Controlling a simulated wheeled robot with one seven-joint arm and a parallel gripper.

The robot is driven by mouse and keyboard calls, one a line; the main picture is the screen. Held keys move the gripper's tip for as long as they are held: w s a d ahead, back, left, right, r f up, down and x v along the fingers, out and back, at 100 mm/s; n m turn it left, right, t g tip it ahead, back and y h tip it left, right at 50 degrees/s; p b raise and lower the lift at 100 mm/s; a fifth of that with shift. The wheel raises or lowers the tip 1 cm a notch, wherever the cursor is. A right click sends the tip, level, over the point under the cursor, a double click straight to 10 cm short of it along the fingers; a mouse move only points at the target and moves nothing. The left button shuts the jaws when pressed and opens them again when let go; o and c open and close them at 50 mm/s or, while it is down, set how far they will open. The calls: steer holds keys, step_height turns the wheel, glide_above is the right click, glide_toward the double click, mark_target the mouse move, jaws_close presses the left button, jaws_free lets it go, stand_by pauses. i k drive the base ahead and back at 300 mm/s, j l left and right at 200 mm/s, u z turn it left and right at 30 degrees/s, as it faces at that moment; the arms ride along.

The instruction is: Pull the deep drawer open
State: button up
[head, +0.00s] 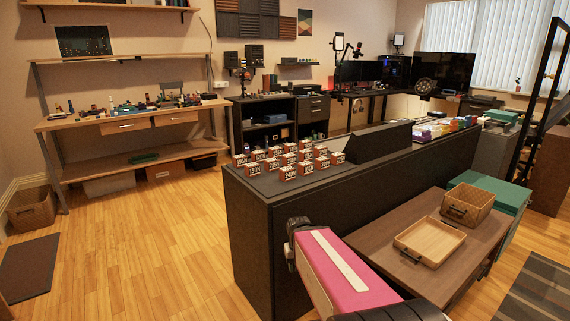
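Several drawers are in the head view, all far off and looking shut; I cannot tell which is the deep drawer. Two shallow wooden drawers, a left one (124,127) and a right one (176,119), hang under the workbench top at the left. A dark drawer (313,108) with a handle is in the black cabinet at the back. My pink arm link reaches up from the bottom edge and ends in a dark joint by the black counter. No gripper fingers show, and nothing is seen in my grasp.
A long black counter (250,240) with several small labelled boxes (289,172) stands ahead. Right of it, a brown table (385,232) bears a wooden tray (430,242) and a basket (467,206). Open wooden floor (150,255) lies left. A dark mat (30,265) lies far left.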

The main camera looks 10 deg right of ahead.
mark_target(315, 113)
steer(key=i+j+u, duration=0.3)
steer(key=j, duration=0.25)
steer(key=i+j+u, duration=0.15)
steer(key=j+u, duration=0.15)
steer(key=j, duration=0.2)
steer(key=i+j+u, duration=0.3)
steer(key=i+j, duration=0.2)
steer(key=i, duration=0.25)
steer(key=i+j, duration=0.15)
steer(key=i, duration=0.25)
steer(key=i+j, duration=0.2)
steer(key=i, duration=0.25)
steer(key=i+z, duration=0.45)
steer(key=i, duration=1.35)
steer(key=i+z, duration=0.3)
steer(key=i, duration=0.15)
steer(key=i+j+z, duration=0.1)
steer(key=i+z, duration=0.2)
steer(key=i, duration=0.15)
steer(key=i+j+z, duration=0.2)
steer(key=i+z, duration=0.15)
steer(key=i+l+z, duration=0.2)
steer(key=i+z, duration=0.2)
steer(key=i+l+z, duration=0.1)
steer(key=i+z, duration=0.65)
steer(key=i+j+z, duration=0.2)
steer(key=i+z, duration=0.3)
steer(key=i, duration=5.15)
